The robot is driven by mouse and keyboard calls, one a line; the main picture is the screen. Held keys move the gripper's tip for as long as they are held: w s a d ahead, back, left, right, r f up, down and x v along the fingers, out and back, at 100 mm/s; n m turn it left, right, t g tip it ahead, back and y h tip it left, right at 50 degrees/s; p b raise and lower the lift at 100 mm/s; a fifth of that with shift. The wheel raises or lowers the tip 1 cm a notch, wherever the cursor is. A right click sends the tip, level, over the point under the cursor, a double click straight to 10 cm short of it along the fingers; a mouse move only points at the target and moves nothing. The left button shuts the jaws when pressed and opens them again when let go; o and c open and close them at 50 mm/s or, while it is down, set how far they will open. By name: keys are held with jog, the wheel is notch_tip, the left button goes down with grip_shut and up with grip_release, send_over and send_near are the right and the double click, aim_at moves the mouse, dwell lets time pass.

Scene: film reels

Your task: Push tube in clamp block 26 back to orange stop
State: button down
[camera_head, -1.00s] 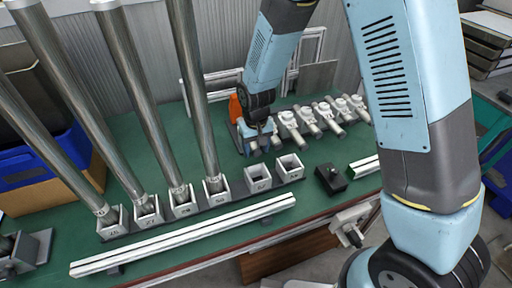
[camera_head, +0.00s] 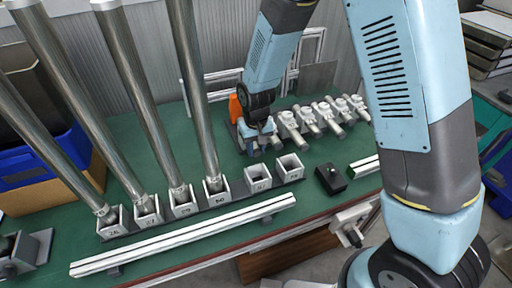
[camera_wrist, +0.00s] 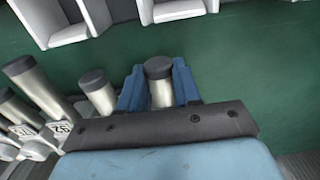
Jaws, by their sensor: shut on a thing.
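My gripper (camera_wrist: 159,88) has its blue fingers on both sides of a short metal tube with a dark cap (camera_wrist: 159,68), shut on it. In the head view my gripper (camera_head: 258,140) is at the left end of a row of short tubes in clamp blocks (camera_head: 305,118). An orange piece (camera_head: 236,108), perhaps the stop, shows just left of and behind it. A label that seems to read 26 upside down (camera_wrist: 62,127) is in the lower left of the wrist view. The gripped tube's own block is hidden by my gripper, so its number cannot be read.
A neighbouring capped tube (camera_wrist: 97,92) stands close beside my left finger. Long steel tubes (camera_head: 150,105) lean in numbered blocks at the left. Two empty blocks (camera_head: 257,178), a black box (camera_head: 330,178) and a white rail (camera_head: 190,235) are in front.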

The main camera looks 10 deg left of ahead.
jog(key=shift+w+a, duration=0.45)
jog(key=shift+w, duration=0.35)
jog(key=shift+w+a, duration=0.45)
jog(key=shift+w, duration=0.35)
jog(key=c, duration=0.8)
grip_release()
notch_tip(320, 180, up, 14)
jog(key=shift+f, duration=0.1)
